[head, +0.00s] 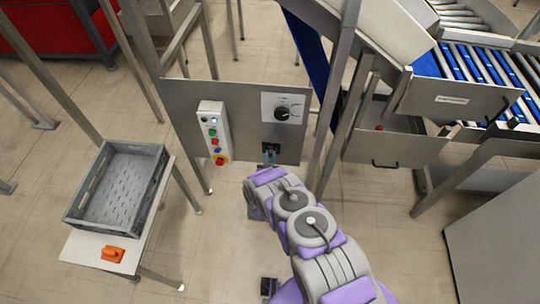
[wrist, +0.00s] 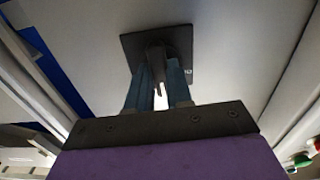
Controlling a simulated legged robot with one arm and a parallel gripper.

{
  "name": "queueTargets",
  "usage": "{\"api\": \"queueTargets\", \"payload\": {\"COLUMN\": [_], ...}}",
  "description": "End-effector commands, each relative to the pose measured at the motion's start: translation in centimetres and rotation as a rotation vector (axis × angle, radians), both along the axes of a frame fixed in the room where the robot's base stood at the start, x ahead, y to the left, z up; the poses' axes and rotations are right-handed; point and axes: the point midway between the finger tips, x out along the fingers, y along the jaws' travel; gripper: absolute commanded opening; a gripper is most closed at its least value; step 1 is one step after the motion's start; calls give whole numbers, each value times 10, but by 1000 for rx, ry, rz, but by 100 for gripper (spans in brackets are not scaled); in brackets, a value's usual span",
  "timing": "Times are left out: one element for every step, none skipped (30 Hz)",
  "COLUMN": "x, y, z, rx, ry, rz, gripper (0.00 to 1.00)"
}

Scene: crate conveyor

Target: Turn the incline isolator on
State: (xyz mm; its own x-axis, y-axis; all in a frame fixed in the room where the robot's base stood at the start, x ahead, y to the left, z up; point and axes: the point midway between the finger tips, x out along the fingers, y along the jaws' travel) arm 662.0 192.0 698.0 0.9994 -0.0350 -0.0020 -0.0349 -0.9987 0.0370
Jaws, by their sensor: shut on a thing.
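The isolator is a black square plate (wrist: 180,38) on the grey panel (head: 240,132), with a dark handle (wrist: 156,56) standing out from its middle. A small pale marking shows at the plate's right side, too small to read. My gripper (wrist: 159,75) is shut on the handle, with one blue-grey finger on each side of it. In the head view my gripper (head: 269,158) is at the panel's lower edge, and it hides most of the isolator. The angle of the handle is hard to tell.
A round black dial (head: 284,113) sits above the isolator. A white button box (head: 214,131) is to its left. A grey crate (head: 117,187) and an orange item (head: 113,254) rest on a white stand at left. The roller conveyor (head: 490,75) is at right.

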Motion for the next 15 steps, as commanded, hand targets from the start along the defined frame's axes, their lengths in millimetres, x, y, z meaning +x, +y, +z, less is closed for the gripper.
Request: {"api": "queueTargets", "payload": {"x": [-1, -2, -2, -2, -2, -2, -2, -2, -2, -2, -1, -1, -1, -1, -1], "y": [2, 2, 2, 2, 2, 2, 2, 2, 2, 2, 2, 2, 2, 2, 2], "z": [-1, -1, -2, -2, -2, -2, -2, -2, -2, -2, -2, -2, -2, -2, -2], "rx": [11, 17, 23, 27, 30, 33, 34, 35, 36, 37, 37, 37, 37, 37, 37], "ry": [5, 5, 5, 4, 5, 4, 4, 4, 4, 4, 3, 3, 3, 3, 2], "rz": [5, 5, 5, 5, 5, 5, 5, 5, 5, 5, 5, 5, 5, 5, 5], "gripper": [0, 0, 0, 0, 0, 0, 0, 0, 0, 0, 0, 0, 0, 0, 0]}}
